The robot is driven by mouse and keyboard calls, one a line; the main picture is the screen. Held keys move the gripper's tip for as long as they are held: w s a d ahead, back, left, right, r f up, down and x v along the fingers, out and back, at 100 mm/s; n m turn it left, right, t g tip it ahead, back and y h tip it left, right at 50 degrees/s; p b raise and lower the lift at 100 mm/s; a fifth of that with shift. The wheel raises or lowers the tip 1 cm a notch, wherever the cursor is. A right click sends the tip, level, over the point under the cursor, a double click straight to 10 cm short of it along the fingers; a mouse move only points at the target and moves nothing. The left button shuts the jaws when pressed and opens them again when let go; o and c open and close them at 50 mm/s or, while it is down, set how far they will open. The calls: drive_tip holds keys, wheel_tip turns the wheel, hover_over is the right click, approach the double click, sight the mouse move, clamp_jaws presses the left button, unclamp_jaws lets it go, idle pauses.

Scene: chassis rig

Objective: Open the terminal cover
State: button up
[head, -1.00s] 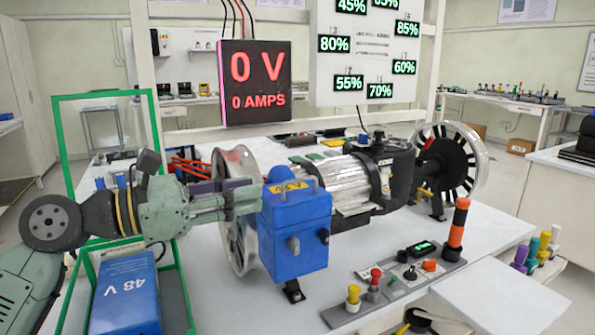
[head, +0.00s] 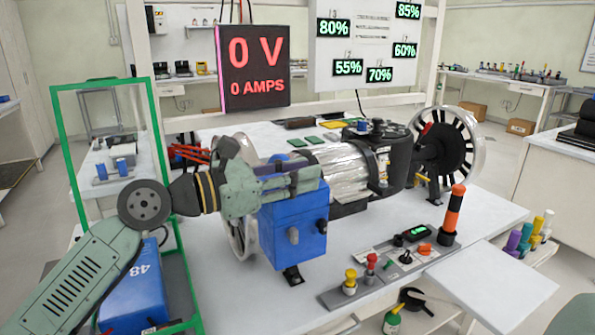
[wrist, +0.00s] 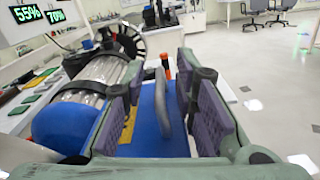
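The blue terminal box (head: 296,225) stands at the near side of the motor on the bench. My gripper (head: 312,178) is over its top in the head view and hides most of the cover there. In the wrist view, the blue cover (wrist: 148,104) has a yellow label (wrist: 129,124) and a grey upright handle (wrist: 163,100). My gripper (wrist: 160,85) is open, with its fingers on either side of the handle. The handle appears nearer the right finger, and I cannot tell whether they touch. The cover appears closed.
The silver motor (head: 342,165) and a spoked wheel (head: 447,152) lie behind the box. A control panel (head: 390,268) and an orange-black stack light (head: 453,215) stand at front right. A green frame (head: 158,130) surrounds the 48 V battery (head: 135,295) at left.

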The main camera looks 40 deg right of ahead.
clamp_jaws()
idle(0.7)
